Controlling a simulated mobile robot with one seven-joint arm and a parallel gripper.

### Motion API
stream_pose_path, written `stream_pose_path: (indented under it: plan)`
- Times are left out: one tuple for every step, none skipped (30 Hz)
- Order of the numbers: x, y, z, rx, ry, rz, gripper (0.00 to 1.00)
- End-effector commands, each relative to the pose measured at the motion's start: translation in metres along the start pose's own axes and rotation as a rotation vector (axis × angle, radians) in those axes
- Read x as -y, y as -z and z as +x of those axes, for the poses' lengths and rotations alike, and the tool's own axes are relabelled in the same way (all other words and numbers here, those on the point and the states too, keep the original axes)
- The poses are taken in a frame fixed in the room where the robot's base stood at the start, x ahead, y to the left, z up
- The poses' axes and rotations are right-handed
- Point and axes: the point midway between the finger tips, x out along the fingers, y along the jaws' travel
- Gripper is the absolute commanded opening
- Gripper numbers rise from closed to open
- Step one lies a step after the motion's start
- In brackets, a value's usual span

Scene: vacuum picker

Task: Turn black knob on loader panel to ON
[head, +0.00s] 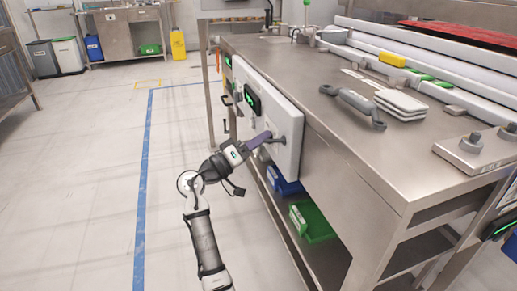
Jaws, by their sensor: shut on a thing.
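The white loader panel (291,122) hangs on the left side of the steel bench and faces the aisle. A small dark screen with a green display (252,98) is on it. The black knob (281,141) is a small dark shape near the panel's right end. My gripper (273,140), with a purple-grey body, reaches up from the lower left to the panel and is shut on the knob. The fingers are small here and cover part of the knob. I cannot read the knob's pointer or any ON mark.
The bench top (290,62) carries a grey handle-like tool (353,103), white stacked pads (401,104) and a box with grey knobs (480,147). Blue (284,183) and green (312,222) bins sit on the shelf below. The floor left of my arm is clear.

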Motion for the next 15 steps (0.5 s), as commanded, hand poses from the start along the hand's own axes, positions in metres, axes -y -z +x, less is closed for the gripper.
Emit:
stream_pose_path:
  plan:
    - [0.0013, -0.001, -0.001, 0.001, -0.001, 0.005, 0.14]
    - [0.0011, -0.0009, -0.001, 0.001, -0.002, 0.007, 0.14]
    - [0.0009, -0.0007, -0.0009, 0.001, -0.003, 0.009, 0.14]
    - [0.0007, -0.0005, -0.0009, 0.001, -0.003, 0.01, 0.14]
    - [0.0006, -0.0005, -0.0008, 0.001, -0.004, 0.01, 0.14]
    - [0.0005, -0.0003, -0.0007, 0.001, -0.004, 0.011, 0.14]
    - [0.0004, -0.0003, -0.0007, 0.001, -0.004, 0.011, 0.14]
    - [0.0004, -0.0003, -0.0007, 0.001, -0.004, 0.011, 0.14]
    - [0.0003, -0.0002, -0.0007, 0.001, -0.004, 0.011, 0.14]
    - [0.0003, -0.0002, -0.0007, 0.001, -0.004, 0.011, 0.14]
    - [0.0003, -0.0002, -0.0007, 0.001, -0.004, 0.011, 0.14]
    - [0.0003, -0.0002, -0.0007, 0.001, -0.004, 0.011, 0.14]
    - [0.0003, -0.0002, -0.0007, 0.001, -0.004, 0.011, 0.14]
    - [0.0003, -0.0002, -0.0007, 0.001, -0.004, 0.011, 0.14]
    - [0.0003, -0.0002, -0.0007, 0.001, -0.004, 0.011, 0.42]
